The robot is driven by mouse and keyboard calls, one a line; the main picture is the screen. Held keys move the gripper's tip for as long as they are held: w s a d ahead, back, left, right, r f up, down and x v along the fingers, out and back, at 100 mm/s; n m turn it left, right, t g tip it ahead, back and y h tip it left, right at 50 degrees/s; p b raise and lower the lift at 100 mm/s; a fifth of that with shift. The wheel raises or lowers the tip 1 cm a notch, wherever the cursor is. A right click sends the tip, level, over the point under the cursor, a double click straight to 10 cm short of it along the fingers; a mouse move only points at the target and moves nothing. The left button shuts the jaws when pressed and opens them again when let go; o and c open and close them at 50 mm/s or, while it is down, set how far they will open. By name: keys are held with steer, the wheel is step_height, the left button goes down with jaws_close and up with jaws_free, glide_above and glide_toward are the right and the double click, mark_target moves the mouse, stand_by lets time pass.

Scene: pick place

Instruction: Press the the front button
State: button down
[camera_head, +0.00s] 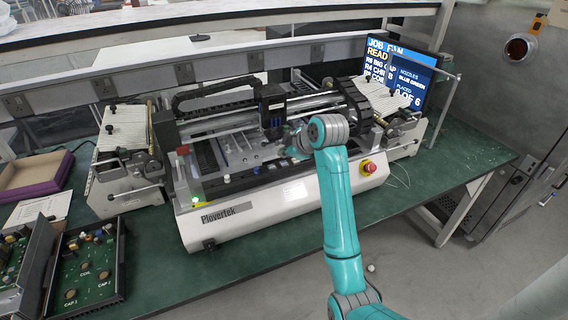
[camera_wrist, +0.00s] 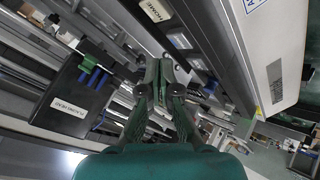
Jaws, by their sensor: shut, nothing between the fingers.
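The pick-and-place machine (camera_head: 255,208), marked Plovertek, stands on the green bench. On its front, a small green-lit button (camera_head: 196,199) is at the left, and a red mushroom button on a yellow base (camera_head: 369,167) is at the right. I cannot tell which one is meant by the front button. My gripper (camera_wrist: 161,65) is shut and empty in the wrist view, with the machine's inside parts behind its tips. In the head view my gripper is over the machine's middle, mostly hidden by my wrist. I cannot tell whether it touches anything. Neither button is clear in the wrist view.
A gantry rail with a dark head (camera_head: 271,104) spans the machine. Feeder banks stand at the left (camera_head: 122,128) and right (camera_head: 388,98). A blue screen (camera_head: 408,65) stands behind. A circuit-board tray (camera_head: 85,270) and purple box (camera_head: 35,173) lie at left.

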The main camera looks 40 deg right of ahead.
mark_target(285, 164)
steer(key=shift+r, duration=2.1)
